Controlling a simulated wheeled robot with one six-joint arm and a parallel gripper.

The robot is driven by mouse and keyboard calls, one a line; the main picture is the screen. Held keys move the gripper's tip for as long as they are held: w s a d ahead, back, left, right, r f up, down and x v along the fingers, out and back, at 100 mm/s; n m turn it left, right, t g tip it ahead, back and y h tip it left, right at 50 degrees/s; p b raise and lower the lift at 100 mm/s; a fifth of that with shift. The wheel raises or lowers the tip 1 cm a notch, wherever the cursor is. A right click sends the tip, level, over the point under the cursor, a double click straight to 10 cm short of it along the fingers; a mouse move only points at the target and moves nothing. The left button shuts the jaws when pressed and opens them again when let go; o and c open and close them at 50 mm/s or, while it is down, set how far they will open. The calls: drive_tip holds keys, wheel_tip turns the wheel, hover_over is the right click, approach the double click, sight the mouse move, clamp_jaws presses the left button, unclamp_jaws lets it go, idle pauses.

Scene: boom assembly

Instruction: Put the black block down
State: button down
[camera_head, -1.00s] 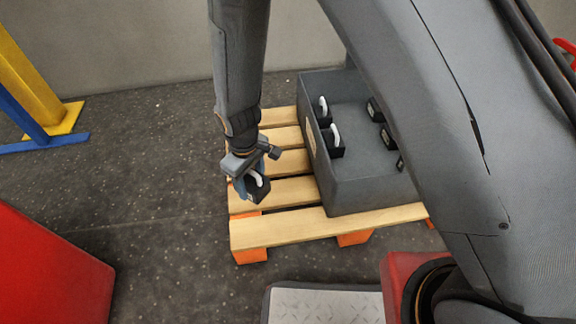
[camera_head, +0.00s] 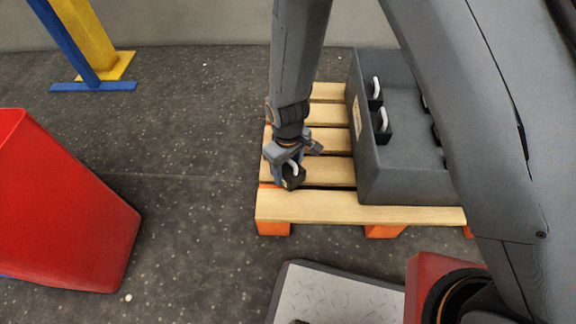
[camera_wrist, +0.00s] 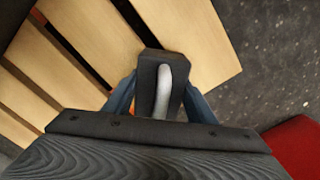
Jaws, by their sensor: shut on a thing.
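The black block (camera_head: 293,180) with a light curved handle is held in my gripper (camera_head: 287,172), over the left front part of the wooden pallet in the head view. In the wrist view the block (camera_wrist: 150,66) sits between the two blue-grey fingers of my gripper (camera_wrist: 158,98), with its pale handle on top. My gripper is shut on it. Pallet slats show beyond the block, and I cannot tell the height between them.
A grey bin (camera_head: 405,185) with several black handled blocks stands on the pallet (camera_head: 330,208). A red container (camera_head: 60,215) is at left, and a blue and yellow stand (camera_head: 95,65) is behind it. A metal plate (camera_head: 330,295) lies in front. Dark floor is clear between.

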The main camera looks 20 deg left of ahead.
drive_tip(key=shift+w+a+f, duration=0.1)
drive_tip(key=shift+w+f, duration=0.05)
drive_tip(key=shift+f, duration=0.55)
drive_tip(key=shift+f, duration=0.1)
drive_tip(key=c, duration=0.8)
unclamp_jaws()
drive_tip(key=shift+f, duration=0.1)
wheel_tip(320, 180, up, 13)
drive_tip(key=p, duration=0.5)
drive_tip(key=shift+f, duration=0.1)
drive_tip(key=s+d+r+m+y, duration=0.15)
drive_tip(key=s+d+r, duration=0.3)
drive_tip(key=r, duration=0.85)
drive_tip(key=s+d+r+m, duration=0.3)
drive_tip(key=s+r, duration=0.2)
drive_tip(key=r, duration=0.7)
drive_tip(key=s+d+r, duration=0.4)
drive_tip(key=s+r, duration=0.1)
drive_tip(key=s, duration=0.1)
drive_tip(key=shift+s+d+r+m, duration=0.2)
drive_tip(key=shift+s+d+m, duration=0.05)
drive_tip(key=shift+s+m, duration=0.2)
